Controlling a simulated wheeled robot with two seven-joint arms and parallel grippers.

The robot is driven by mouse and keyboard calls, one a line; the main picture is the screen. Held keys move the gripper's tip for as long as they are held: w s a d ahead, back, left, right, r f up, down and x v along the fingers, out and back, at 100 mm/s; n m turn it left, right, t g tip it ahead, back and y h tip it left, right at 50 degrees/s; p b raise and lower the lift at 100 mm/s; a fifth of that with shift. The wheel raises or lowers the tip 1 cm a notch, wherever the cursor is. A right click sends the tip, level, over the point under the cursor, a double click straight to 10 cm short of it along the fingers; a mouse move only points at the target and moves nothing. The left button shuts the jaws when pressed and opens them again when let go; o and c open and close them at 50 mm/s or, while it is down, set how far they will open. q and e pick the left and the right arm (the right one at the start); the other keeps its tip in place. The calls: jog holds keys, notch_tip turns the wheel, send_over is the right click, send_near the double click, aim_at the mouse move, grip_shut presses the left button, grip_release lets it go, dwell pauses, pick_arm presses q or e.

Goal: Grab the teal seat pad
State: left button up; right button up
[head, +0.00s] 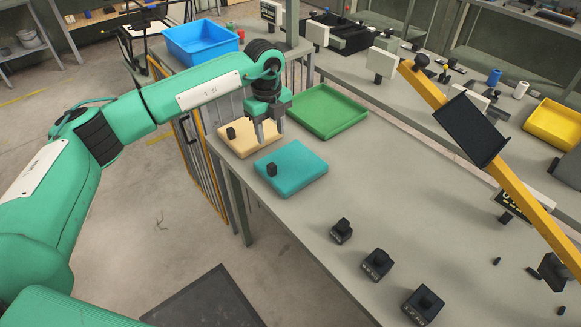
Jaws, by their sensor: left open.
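The teal seat pad (299,172) lies flat on the grey table near its left edge. A small black knob (271,170) stands on its left part. My left gripper (267,133) points down with its fingers apart and empty. In the picture it is above and left of the teal pad, over the right part of a beige pad (241,143). How high the fingertips are above the beige pad is hard to tell. My right gripper is not in the head view.
A green tray (345,127) lies just behind the teal pad. A blue bin (201,42) stands at the back left. Several black blocks (376,263) sit along the front edge. A yellow bar (515,185) with a black plate crosses the right side. The table's middle is clear.

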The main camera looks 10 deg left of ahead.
pick_arm(q)
jog(key=p, duration=0.1)
send_over(272, 165)
jog(key=f, duration=0.4)
jog(key=shift+w+a+f, duration=0.2)
jog(key=shift+a+f, duration=0.1)
jog(key=shift+f, duration=0.05)
notch_tip(272, 165, down, 3)
jog(key=shift+r+p, duration=0.2)
jog(key=shift+p, duration=0.1)
jog(key=shift+f, duration=0.55)
jog(key=shift+s+d+f+p, duration=0.1)
jog(key=shift+f+p, duration=0.25)
jog(key=shift+p, duration=0.05)
notch_tip(272, 165, down, 4)
jog(key=shift+d+r+p, duration=0.15)
jog(key=shift+p, duration=0.45)
jog(key=shift+f, duration=0.35)
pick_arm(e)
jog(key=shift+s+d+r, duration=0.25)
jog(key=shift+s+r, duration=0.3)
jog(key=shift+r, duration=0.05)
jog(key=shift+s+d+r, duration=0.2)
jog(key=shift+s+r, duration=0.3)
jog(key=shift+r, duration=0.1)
pick_arm(q)
jog(key=shift+c, duration=0.2)
